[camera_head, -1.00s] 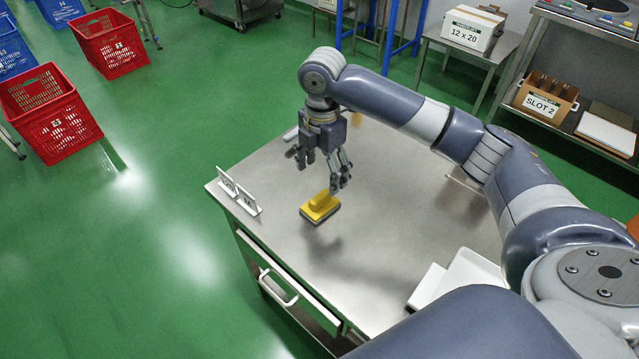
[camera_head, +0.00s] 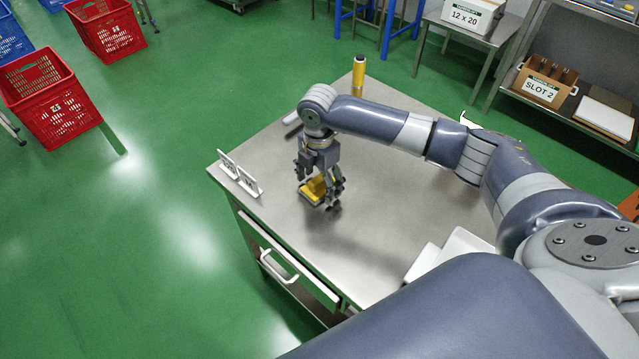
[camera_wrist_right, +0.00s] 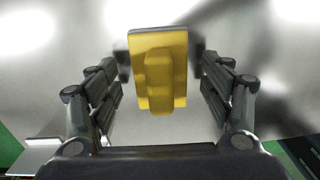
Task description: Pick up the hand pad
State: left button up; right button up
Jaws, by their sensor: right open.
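The yellow hand pad (camera_head: 314,190), with a raised grip on top and a grey underside, lies on the steel table (camera_head: 300,240) near its left edge. My right gripper (camera_head: 318,194) points down over it, with the fingers on either side of the pad. In the right wrist view the hand pad (camera_wrist_right: 159,72) sits between the fingertips of my right gripper (camera_wrist_right: 160,62). In the head view the fingers partly hide the pad. My left gripper is not in view.
Two small white sign holders (camera_head: 239,175) stand at the table's left edge. A yellow cylinder (camera_head: 358,74) stands at the far corner. White trays (camera_head: 458,250) lie at the front right. The table around the pad is clear.

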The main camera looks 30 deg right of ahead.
aim_at(318, 178)
jog(key=c, duration=1.2)
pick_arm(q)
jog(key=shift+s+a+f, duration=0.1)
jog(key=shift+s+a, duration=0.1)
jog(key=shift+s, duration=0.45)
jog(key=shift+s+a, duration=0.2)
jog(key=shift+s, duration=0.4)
pick_arm(e)
jog(key=shift+o, duration=0.2)
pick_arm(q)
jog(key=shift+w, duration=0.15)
pick_arm(e)
jog(key=shift+r, duration=0.6)
notch_tip(318, 178, up, 2)
jog(key=shift+r+b, duration=0.25)
jog(key=shift+b, duration=0.2)
jog(key=s, duration=0.5)
jog(key=s+b, duration=0.1)
jog(key=s, duration=0.3)
jog(key=s+r, duration=0.1)
jog(key=s, duration=0.4)
jog(key=shift+s+a+r, duration=0.1)
jog(key=shift+s+a, duration=0.15)
jog(key=shift+s, duration=0.05)
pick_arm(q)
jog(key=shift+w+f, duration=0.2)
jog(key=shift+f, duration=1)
pick_arm(e)
jog(key=shift+s+r, duration=0.1)
jog(key=shift+s, duration=0.65)
